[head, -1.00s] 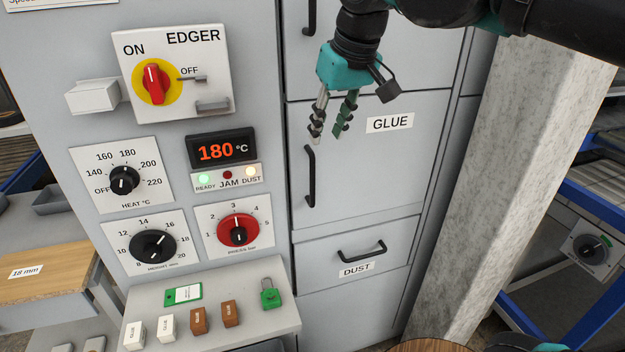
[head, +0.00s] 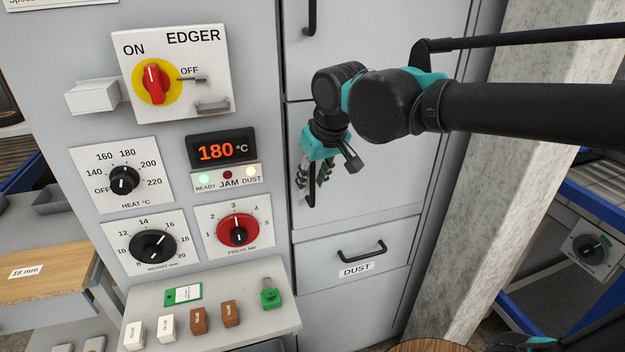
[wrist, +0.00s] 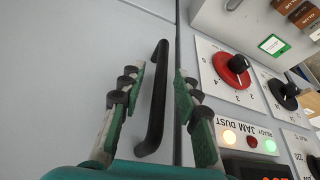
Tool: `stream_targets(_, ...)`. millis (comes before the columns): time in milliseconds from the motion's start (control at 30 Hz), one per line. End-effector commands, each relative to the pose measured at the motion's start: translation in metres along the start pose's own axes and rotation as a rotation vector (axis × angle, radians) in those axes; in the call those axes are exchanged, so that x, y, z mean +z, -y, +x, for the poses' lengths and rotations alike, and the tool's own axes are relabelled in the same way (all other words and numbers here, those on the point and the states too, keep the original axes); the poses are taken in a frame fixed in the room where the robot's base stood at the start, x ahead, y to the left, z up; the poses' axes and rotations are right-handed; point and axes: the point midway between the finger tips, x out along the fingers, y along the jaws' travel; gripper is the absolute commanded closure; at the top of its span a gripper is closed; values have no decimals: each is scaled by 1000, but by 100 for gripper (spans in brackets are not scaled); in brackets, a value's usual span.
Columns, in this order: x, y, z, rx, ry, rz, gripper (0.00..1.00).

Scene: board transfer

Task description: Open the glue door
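The glue door (head: 375,190) is a grey cabinet panel that looks shut, above the dust drawer. Its GLUE label is hidden behind my arm in the head view. Its black vertical handle (head: 311,192) is at the door's left edge, partly covered by my gripper (head: 315,182). In the wrist view, the handle (wrist: 154,95) stands between the two green fingers of my gripper (wrist: 162,85), which are spread apart on either side of it. I cannot tell whether either finger touches the handle.
The edger control panel (head: 220,120) with knobs and a red switch (head: 152,82) is to the left. A shelf (head: 268,317) below holds blocks and a green padlock (head: 270,296). The dust drawer (head: 340,275) has its own handle. A pale column (head: 515,150) stands at right.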

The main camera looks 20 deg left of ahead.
Motion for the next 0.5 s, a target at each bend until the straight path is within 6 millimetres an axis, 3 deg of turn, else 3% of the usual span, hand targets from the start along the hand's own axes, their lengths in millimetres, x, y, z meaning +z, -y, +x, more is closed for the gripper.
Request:
stream_targets(300,0,0,2,0,0,0,69)
stream_targets(500,0,0,2,0,0,0,94)
